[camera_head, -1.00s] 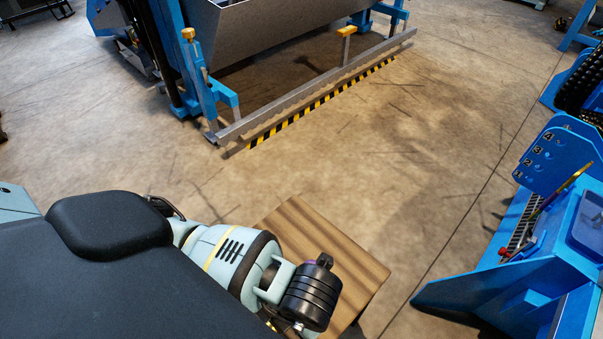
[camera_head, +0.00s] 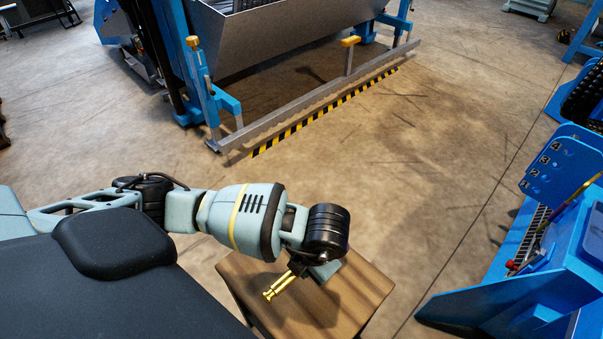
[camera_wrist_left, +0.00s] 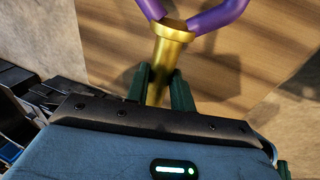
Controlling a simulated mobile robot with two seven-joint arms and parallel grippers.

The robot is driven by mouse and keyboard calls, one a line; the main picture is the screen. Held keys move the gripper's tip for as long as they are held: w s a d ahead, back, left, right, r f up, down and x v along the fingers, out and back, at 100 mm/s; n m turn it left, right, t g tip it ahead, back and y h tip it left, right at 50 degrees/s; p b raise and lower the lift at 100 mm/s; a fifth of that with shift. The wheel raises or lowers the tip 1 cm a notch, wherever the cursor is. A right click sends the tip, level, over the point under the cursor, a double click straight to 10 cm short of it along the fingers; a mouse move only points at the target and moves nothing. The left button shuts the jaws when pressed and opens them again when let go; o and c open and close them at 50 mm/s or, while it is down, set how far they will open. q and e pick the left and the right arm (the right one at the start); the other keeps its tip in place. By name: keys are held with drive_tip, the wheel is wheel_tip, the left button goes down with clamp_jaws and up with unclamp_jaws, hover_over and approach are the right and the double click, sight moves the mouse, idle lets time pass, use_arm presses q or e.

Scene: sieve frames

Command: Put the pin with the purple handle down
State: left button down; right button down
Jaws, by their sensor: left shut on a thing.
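The pin is brass with a purple handle (camera_wrist_left: 218,17). The handle spreads to both sides beyond the fingers. In the head view the brass part of the pin (camera_head: 281,286) shows below my left wrist, over the wooden stool top (camera_head: 335,308). The purple handle is hidden there. I cannot tell whether the pin touches the wood. My right gripper is not in view.
A blue machine with numbered holes (camera_head: 551,160) stands on the right. A steel trough (camera_head: 270,35) in a blue frame stands at the back, with a low rail and a yellow-black floor stripe (camera_head: 330,108) in front. Bare floor lies between. The stool top's front and right parts look clear.

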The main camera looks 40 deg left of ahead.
use_arm(q)
drive_tip(key=shift+f+b, duration=0.45)
drive_tip(key=shift+f, duration=1.25)
drive_tip(key=c, duration=1.2)
unclamp_jaws()
drive_tip(key=shift+f, duration=0.15)
drive_tip(key=p+v, duration=0.2)
drive_tip(key=v, duration=1)
drive_tip(key=shift+p, duration=0.4)
